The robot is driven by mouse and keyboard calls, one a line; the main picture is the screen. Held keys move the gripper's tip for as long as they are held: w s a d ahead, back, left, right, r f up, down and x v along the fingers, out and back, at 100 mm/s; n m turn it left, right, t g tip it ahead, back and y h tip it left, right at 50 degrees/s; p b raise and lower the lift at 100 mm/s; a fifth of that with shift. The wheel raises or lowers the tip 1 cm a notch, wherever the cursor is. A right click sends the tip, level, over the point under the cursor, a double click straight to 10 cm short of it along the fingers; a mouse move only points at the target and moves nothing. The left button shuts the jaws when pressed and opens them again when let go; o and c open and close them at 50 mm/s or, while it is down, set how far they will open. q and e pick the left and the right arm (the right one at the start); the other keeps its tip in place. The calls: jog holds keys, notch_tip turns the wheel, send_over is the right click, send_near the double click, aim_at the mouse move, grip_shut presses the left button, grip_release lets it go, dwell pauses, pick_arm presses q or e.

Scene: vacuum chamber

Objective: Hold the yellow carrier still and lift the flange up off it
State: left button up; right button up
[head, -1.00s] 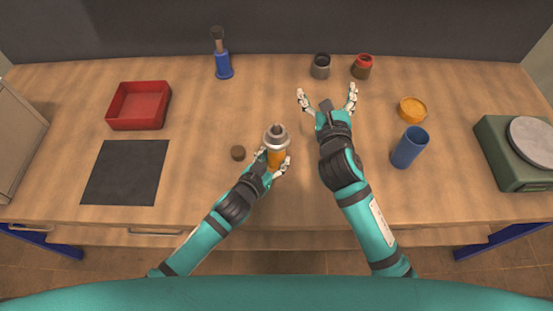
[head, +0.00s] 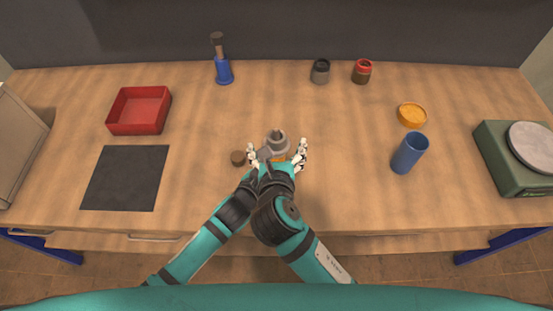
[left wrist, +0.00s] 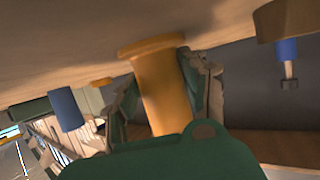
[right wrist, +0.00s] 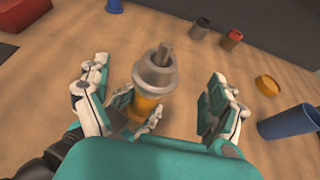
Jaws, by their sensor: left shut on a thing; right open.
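The grey metal flange (head: 277,141) sits on top of the yellow carrier, which is mostly hidden behind my grippers in the head view. The yellow carrier (left wrist: 162,88) shows plainly in the left wrist view, between the fingers of my left gripper (left wrist: 160,90), which is shut on it. My right gripper (head: 277,155) is open, its fingers spread on both sides of the flange. In the right wrist view the flange (right wrist: 155,74) stands between the open fingers (right wrist: 155,100), with gaps on both sides and the yellow carrier (right wrist: 145,107) below it.
A blue cup (head: 408,153) and an orange dish (head: 411,115) stand to the right. A red tray (head: 139,110) and black mat (head: 125,178) are at left, a green scale (head: 505,165) at far right.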

aim_at(276, 143)
jog(key=shift+x, duration=2.6)
jog(key=c, duration=1.6)
jog(key=shift+r, duration=4.1)
pick_arm(q)
jog(key=o, duration=1.1)
